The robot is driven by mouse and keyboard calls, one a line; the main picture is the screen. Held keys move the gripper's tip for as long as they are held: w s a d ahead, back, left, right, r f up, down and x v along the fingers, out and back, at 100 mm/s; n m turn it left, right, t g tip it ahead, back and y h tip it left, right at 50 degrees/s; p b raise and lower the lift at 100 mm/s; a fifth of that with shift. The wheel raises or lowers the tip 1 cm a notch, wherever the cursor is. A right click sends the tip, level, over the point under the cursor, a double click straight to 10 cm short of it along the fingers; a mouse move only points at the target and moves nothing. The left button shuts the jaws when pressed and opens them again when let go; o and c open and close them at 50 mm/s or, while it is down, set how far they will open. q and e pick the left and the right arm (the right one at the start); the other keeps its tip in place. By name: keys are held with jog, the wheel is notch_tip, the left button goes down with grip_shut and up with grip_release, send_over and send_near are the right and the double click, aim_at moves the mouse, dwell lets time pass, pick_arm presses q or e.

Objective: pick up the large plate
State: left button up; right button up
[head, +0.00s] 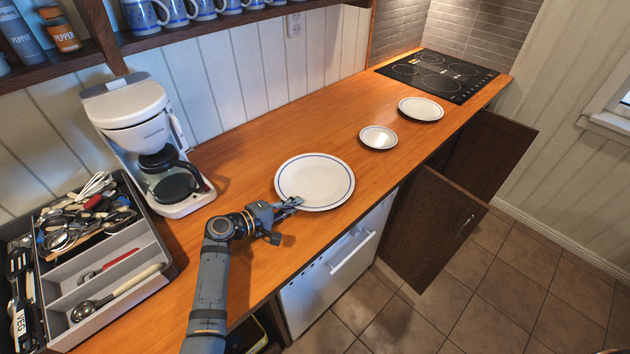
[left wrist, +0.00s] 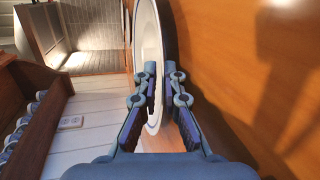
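The large plate (head: 315,180), white with a blue rim line, lies at the front of the wooden counter, roughly level. My left gripper (head: 293,204) is at its near left rim. In the left wrist view the plate (left wrist: 148,45) shows edge-on, its rim between the two fingers (left wrist: 161,75). The fingers are close together, one on each face of the rim, and look shut on it. Whether the plate is clear of the counter is hard to tell. My right gripper is not in view.
Two smaller plates (head: 378,137) (head: 421,109) lie farther right, before the black cooktop (head: 437,75). A coffee maker (head: 148,140) and a grey utensil tray (head: 166,262) stand on the left. Cabinet doors (head: 435,226) hang open below. The counter behind the large plate is clear.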

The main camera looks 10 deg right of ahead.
pick_arm(q)
jog(key=shift+a, duration=0.1)
grip_shut()
jog(key=shift+s, duration=0.1)
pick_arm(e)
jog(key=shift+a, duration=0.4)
pick_arm(q)
jog(key=shift+r, duration=0.2)
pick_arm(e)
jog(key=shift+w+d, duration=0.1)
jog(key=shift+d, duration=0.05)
pick_arm(q)
jog(key=shift+r, duration=0.3)
notch_tip(320, 180, up, 3)
jog(key=shift+s+a+f+b, duration=0.1)
jog(key=shift+b, duration=0.3)
jog(key=s+a+r+b, duration=0.2)
jog(key=s+a+r, duration=0.4)
jog(key=s+r, duration=0.3)
jog(key=shift+s+a+r, duration=0.25)
jog(key=shift+s+a, duration=0.05)
jog(key=shift+s, duration=1.15)
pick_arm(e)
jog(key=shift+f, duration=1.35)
